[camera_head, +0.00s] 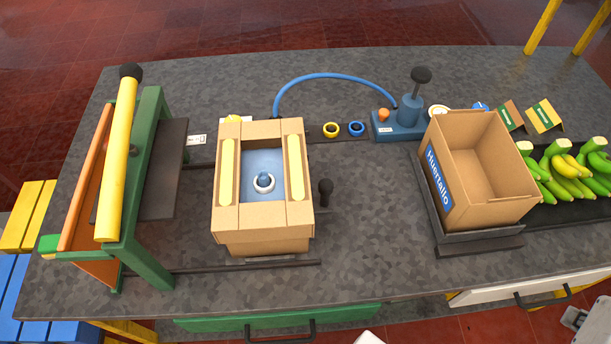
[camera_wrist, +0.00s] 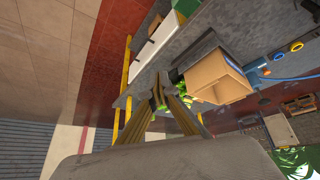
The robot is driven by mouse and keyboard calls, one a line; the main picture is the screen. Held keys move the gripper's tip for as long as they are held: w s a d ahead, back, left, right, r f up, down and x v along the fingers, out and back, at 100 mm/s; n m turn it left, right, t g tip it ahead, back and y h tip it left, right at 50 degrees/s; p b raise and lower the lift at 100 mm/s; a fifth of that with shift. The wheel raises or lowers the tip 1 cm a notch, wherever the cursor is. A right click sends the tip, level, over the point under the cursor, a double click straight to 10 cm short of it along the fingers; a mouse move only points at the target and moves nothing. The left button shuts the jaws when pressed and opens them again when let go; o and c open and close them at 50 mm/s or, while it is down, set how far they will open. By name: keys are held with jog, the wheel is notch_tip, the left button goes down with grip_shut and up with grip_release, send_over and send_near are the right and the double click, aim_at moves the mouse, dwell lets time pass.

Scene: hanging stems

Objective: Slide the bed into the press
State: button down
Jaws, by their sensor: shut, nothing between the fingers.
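The bed (camera_head: 305,262) sits on dark rails in the middle of the bench and carries an open cardboard box (camera_head: 262,218). A blue inner piece with a white ring shows inside the box. A black knob (camera_head: 325,188) stands at the bed's right side. The press (camera_head: 150,120) is a green frame at the left with a long yellow lever (camera_head: 118,160). The bed is right of the press, apart from it. My gripper (camera_wrist: 161,92) is shut and empty in the wrist view, away from the bed.
A cardboard box labelled Huertallo (camera_head: 480,180) stands on a dark stand to the right, with banana bunches (camera_head: 565,175) beyond it. A blue hand pump (camera_head: 400,118) with a hose is at the back. A green drawer (camera_head: 275,318) is under the front edge.

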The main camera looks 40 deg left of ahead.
jog(key=w+r+n+t+h, duration=0.1)
jog(key=w+r+n+t, duration=0.3)
jog(key=w+r+n, duration=0.6)
jog(key=w+r+n+t, duration=0.3)
jog(key=w+r, duration=0.3)
jog(key=w, duration=0.8)
jog(key=w+a+r+n+t+y, duration=0.1)
jog(key=w+a+r+n+y, duration=0.25)
jog(key=w+a+n, duration=0.35)
jog(key=w+a+r+n+y, duration=0.2)
jog(key=w+a+n+y, duration=0.2)
jog(key=a+n, duration=0.55)
jog(key=s+a+f+n+g+y, duration=0.1)
jog(key=a+f+n+g+y, duration=0.3)
jog(key=a+n, duration=0.5)
jog(key=s+a+f+n+g+y, duration=0.2)
jog(key=a+f+n+g, duration=0.3)
jog(key=a+f+n, duration=0.35)
jog(key=s+f+n+g+h, duration=0.3)
jog(key=s+f+n+g, duration=0.2)
jog(key=f+n, duration=0.2)
jog(key=s+d+f+n+g+h, duration=0.1)
jog(key=s+f+n+g+h, duration=0.2)
jog(key=s+f+n+g, duration=0.3)
notch_tip(320, 180, down, 4)
jog(key=n, duration=0.2)
jog(key=shift+s+d+n, duration=0.25)
jog(key=shift+n, duration=0.05)
